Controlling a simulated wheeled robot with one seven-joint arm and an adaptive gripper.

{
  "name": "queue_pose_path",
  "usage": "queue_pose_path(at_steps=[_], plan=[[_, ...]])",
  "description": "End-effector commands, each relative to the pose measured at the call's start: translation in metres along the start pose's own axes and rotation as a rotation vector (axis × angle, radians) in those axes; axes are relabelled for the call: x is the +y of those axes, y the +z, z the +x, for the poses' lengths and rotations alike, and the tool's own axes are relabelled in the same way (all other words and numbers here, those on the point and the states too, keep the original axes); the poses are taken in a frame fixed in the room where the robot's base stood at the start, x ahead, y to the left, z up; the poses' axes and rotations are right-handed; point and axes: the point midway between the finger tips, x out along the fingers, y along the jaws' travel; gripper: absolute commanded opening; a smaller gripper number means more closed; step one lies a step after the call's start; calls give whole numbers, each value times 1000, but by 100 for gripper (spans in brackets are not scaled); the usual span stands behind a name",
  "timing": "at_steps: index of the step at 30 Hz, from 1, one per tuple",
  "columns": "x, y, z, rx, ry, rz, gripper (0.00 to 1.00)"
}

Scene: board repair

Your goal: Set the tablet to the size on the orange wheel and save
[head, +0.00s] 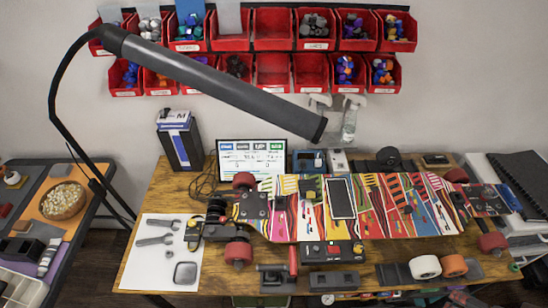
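The tablet (252,158) stands upright at the back of the wooden table, left of centre. Its lit white screen has blue and green buttons along the top and rows of small marks, too small to read. The orange wheel (453,266) lies at the table's front right, just right of a white wheel (425,267). Any size printed on the orange wheel cannot be read from here. My gripper does not show in the head view.
A colourful longboard (375,222) with dark red wheels and a dark phone-like device (341,197) spans the table. A black lamp (215,82) reaches over the back. A blue-black box (181,140) stands left of the tablet. Tools lie on a white mat (140,270). Red bins hang behind.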

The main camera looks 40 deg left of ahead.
Motion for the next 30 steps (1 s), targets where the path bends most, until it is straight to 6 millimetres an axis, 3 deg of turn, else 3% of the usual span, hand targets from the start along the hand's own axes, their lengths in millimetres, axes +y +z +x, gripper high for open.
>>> queue_pose_path(at_steps=[30], plan=[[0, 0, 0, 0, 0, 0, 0]])
